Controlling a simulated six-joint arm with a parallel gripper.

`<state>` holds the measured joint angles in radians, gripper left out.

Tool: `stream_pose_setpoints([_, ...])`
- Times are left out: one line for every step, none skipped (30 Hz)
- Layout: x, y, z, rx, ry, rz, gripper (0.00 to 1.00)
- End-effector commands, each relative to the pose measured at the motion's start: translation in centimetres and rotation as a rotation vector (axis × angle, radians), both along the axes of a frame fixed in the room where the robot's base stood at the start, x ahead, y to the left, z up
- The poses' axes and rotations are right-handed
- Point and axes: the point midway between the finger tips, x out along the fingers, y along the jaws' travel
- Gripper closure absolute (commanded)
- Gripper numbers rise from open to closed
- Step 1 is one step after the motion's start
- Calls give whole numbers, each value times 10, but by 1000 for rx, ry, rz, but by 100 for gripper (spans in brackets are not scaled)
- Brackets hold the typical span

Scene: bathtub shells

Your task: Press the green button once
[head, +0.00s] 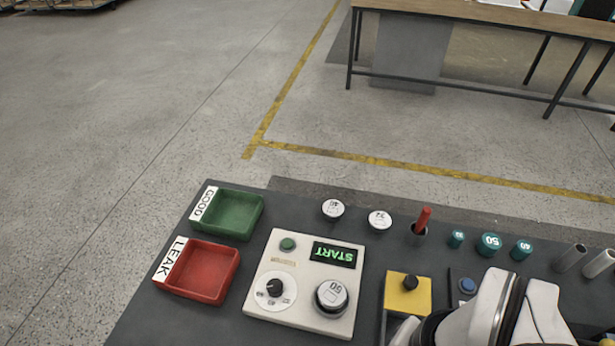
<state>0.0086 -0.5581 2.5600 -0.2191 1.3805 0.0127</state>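The green button (288,244) is a small round cap at the upper left of a pale control box (310,322). Nothing covers it and nothing touches it. Beside it on the box is a dark display (334,255) with green letters reading START, upside down in the picture. Below the button is a black rotary knob (274,287) on a white dial, and to its right a metal weight marked 50 (331,296). White and black links of my arm show at the bottom right, apart from the box. My gripper's fingers are not visible.
On the dark table, a green GOOD tray (238,236) and a red LEAK tray (232,291) lie left of the box. Two white-topped weights (333,208), a red-handled tool (422,220), teal weights (489,244) and a yellow block (420,300) stand behind and right.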

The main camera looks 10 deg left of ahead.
Motion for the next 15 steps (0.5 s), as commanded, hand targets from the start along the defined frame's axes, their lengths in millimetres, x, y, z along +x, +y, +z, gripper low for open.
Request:
stream_pose_setpoints([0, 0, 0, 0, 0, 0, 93])
stream_pose_setpoints([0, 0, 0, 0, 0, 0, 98])
stream_pose_setpoints([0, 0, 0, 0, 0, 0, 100])
stream_pose_setpoints([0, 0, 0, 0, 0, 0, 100])
stream_pose_setpoints([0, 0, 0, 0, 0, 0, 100])
stream_pose_setpoints([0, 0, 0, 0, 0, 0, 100])
stream_pose_setpoints([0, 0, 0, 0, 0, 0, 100])
stream_pose_setpoints([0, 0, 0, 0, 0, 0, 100])
stream_pose_setpoints([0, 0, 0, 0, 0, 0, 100])
stream_pose_setpoints([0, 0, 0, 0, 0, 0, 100])
stream_pose_setpoints([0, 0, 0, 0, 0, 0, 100])
stream_pose_setpoints([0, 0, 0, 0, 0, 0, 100])
stream_pose_setpoints([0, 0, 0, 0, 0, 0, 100])
stream_pose_setpoints([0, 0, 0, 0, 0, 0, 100])
stream_pose_setpoints([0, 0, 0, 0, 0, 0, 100])
